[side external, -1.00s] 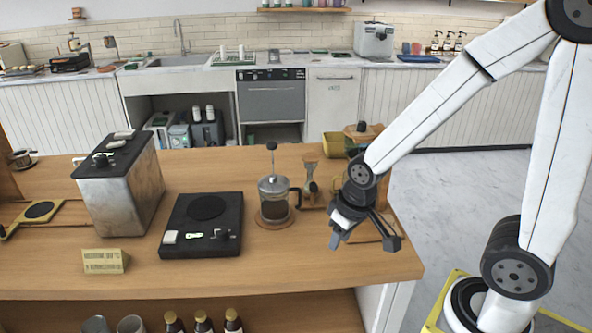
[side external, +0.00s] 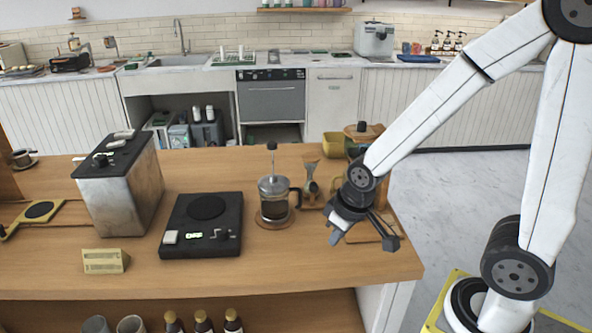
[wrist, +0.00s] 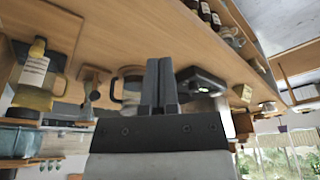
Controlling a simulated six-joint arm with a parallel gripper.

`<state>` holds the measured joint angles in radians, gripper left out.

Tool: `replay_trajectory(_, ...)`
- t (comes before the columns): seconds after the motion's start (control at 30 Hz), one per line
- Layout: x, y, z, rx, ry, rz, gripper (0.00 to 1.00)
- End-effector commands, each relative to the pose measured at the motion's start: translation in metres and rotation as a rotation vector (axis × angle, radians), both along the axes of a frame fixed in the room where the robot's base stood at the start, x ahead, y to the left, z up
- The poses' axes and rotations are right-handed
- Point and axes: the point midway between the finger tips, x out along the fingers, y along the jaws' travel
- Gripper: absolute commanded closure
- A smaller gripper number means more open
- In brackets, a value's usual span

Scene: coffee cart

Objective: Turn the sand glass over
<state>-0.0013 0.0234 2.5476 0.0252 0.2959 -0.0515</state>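A small narrow-waisted glass piece with a wooden top, which looks like the sand glass (side external: 311,176), stands upright on the counter between the French press and my gripper. A dark part shows at its lower half; I cannot make out the sand. It also shows in the wrist view (wrist: 90,88), left of my fingers and apart from them. My gripper (side external: 336,238) hangs over the counter's right part, to the right of and nearer than this piece. In the wrist view its two fingers (wrist: 159,64) lie close together with nothing seen between them.
The French press (side external: 274,202) stands on a round coaster just left of the glass piece. A black scale (side external: 203,227) and a metal machine (side external: 118,192) stand further left. A yellow cup (side external: 333,145) is behind.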

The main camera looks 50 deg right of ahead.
Motion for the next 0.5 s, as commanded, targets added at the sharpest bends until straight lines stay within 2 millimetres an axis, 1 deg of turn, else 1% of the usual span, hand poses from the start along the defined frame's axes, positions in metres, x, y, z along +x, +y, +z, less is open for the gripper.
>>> replay_trajectory(0.17, 0.029, 0.003, -0.004, -0.014, -0.105, 0.069, 1.0)
replay_trajectory(0.27, 0.052, 0.003, -0.007, -0.043, -0.191, 0.12, 1.0)
replay_trajectory(0.3, 0.062, 0.002, -0.007, -0.061, -0.229, 0.14, 1.0)
replay_trajectory(0.5, 0.107, -0.007, -0.01, -0.193, -0.406, 0.225, 1.0)
